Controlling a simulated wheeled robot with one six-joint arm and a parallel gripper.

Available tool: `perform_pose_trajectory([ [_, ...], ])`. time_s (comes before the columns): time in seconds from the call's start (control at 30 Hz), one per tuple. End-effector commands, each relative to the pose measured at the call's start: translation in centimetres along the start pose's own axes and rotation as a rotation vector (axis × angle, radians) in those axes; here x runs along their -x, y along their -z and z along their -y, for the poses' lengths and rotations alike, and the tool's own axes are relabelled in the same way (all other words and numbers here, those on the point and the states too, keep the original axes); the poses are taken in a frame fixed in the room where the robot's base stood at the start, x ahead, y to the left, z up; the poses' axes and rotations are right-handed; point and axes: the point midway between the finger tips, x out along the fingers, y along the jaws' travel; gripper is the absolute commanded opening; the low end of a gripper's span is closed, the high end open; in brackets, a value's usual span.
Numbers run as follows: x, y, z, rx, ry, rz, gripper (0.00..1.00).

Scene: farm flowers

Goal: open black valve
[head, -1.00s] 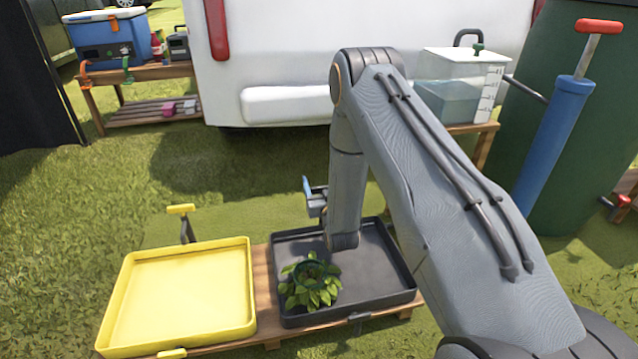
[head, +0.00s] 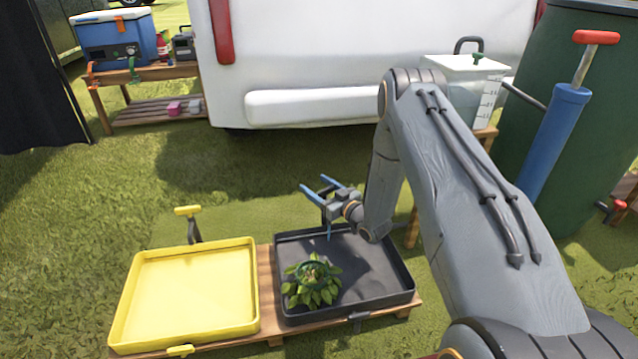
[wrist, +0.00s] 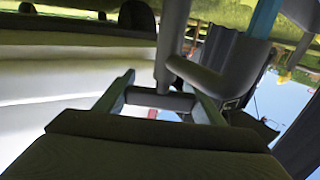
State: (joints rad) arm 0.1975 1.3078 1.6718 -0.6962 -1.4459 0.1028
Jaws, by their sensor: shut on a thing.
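The black tray (head: 385,297) stands on a low wooden pallet and holds a leafy green plant (head: 313,283). The black valve (head: 327,213) is at the tray's back edge, mostly hidden by my gripper in the head view. My gripper (head: 315,184) is there with its blue fingers pointing left and back. In the wrist view, the fingers of my gripper (wrist: 165,88) are on either side of the valve's dark T-shaped handle (wrist: 160,100), shut on it. The exact angle of the handle is hard to tell.
A yellow tray (head: 187,331) with its own yellow valve (head: 187,211) stands to the left. Behind are a white vehicle (head: 330,105), a water tank (head: 490,80) and a blue pump (head: 555,130). A table with a blue cooler (head: 110,42) is back left. Grass lies between.

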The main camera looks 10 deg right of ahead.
Motion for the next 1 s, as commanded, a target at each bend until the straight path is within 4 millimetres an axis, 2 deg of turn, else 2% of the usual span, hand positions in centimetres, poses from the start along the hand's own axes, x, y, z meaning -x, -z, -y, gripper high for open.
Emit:
perform_pose_trajectory([
  [0.7,0.7,-0.4,2.1,0.003,0.677,0.000,0.40],
  [1.0,1.4,-0.4,2.9,0.001,0.915,0.001,0.40],
])
